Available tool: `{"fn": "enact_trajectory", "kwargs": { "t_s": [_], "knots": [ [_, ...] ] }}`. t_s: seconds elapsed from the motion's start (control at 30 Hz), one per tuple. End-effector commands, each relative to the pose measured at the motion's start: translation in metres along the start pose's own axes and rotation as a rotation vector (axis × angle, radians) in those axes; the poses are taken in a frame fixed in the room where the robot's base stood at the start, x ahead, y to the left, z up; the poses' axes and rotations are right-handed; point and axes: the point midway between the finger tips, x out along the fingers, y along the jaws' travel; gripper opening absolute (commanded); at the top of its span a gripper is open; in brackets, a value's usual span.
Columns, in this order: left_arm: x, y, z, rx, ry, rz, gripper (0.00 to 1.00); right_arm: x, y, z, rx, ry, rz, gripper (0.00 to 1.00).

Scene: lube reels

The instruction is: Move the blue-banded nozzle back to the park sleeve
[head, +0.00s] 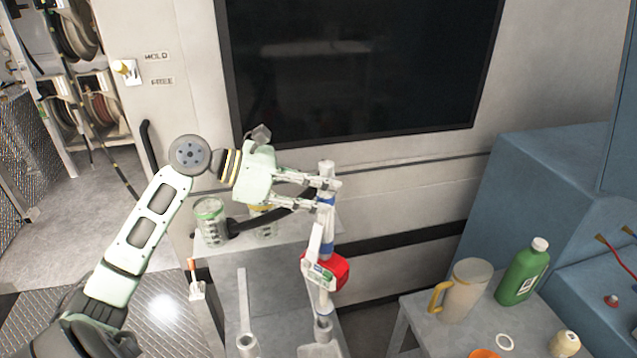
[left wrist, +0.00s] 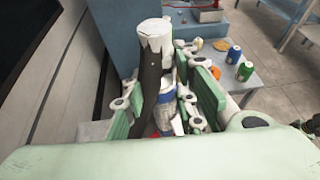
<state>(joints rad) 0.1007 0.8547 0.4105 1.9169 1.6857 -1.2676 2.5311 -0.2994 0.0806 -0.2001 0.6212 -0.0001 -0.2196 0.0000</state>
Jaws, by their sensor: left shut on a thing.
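The blue-banded nozzle (head: 327,244) stands nearly upright in the head view, with a blue band near its top and a red part (head: 333,268) with a green label lower down. My left gripper (head: 326,192) comes from the left and is shut on its upper part. The left wrist view shows the nozzle's blue band (left wrist: 166,99) between the fingers. A grey upright sleeve (head: 323,328) is below the nozzle's lower end; I cannot tell whether the tip is inside it. My right gripper is not in view.
At right, a pitcher (head: 465,292) and green bottle (head: 523,273) stand on a low table. A dark panel (head: 355,65) covers the wall behind.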

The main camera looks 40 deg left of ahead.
Motion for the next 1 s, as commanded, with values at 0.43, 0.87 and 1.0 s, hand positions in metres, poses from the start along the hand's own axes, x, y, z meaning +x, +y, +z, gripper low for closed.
{"fn": "enact_trajectory", "kwargs": {
  "t_s": [0.43, 0.87, 1.0],
  "knots": [
    [0.000, 0.000, -0.001, 0.001, -0.004, 0.002, 0.00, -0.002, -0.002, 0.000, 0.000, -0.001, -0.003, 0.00],
    [0.008, 0.001, -0.018, 0.001, -0.004, 0.002, 0.00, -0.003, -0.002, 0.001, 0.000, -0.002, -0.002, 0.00],
    [0.009, 0.001, -0.019, 0.002, -0.004, 0.003, 0.00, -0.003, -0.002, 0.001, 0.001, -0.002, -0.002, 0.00]
  ]
}}
